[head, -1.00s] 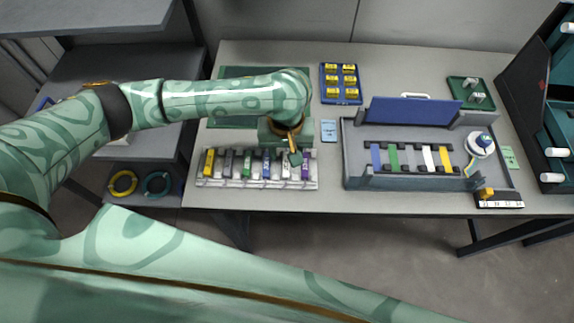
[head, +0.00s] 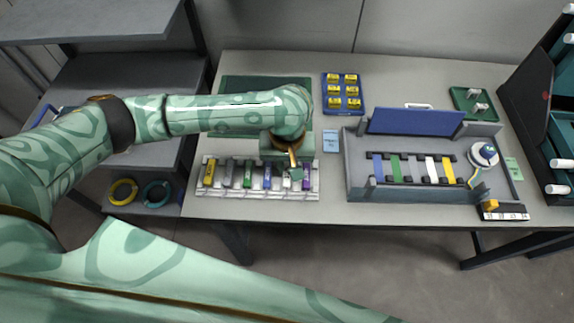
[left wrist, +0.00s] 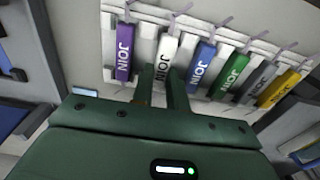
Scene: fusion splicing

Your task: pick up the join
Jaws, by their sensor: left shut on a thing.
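Several joins lettered JOIN lie side by side in a pale rack (head: 232,192) at the front of the table. In the left wrist view they are purple (left wrist: 124,55), white (left wrist: 166,54), blue (left wrist: 201,62), green (left wrist: 235,72), grey (left wrist: 262,78) and yellow (left wrist: 281,89). My left gripper (head: 292,172) is over the right part of the rack. In the left wrist view its fingers (left wrist: 163,88) are shut on the white join, which still lies in line with the others. The fingers hide its near end. My right gripper is not in view.
A grey splicing tray (head: 420,194) with coloured strips and a raised blue lid (head: 415,122) stands to the right. A blue tray of yellow blocks (head: 343,93) and a green tray (head: 474,102) are at the back. A light blue card (head: 331,141) lies between.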

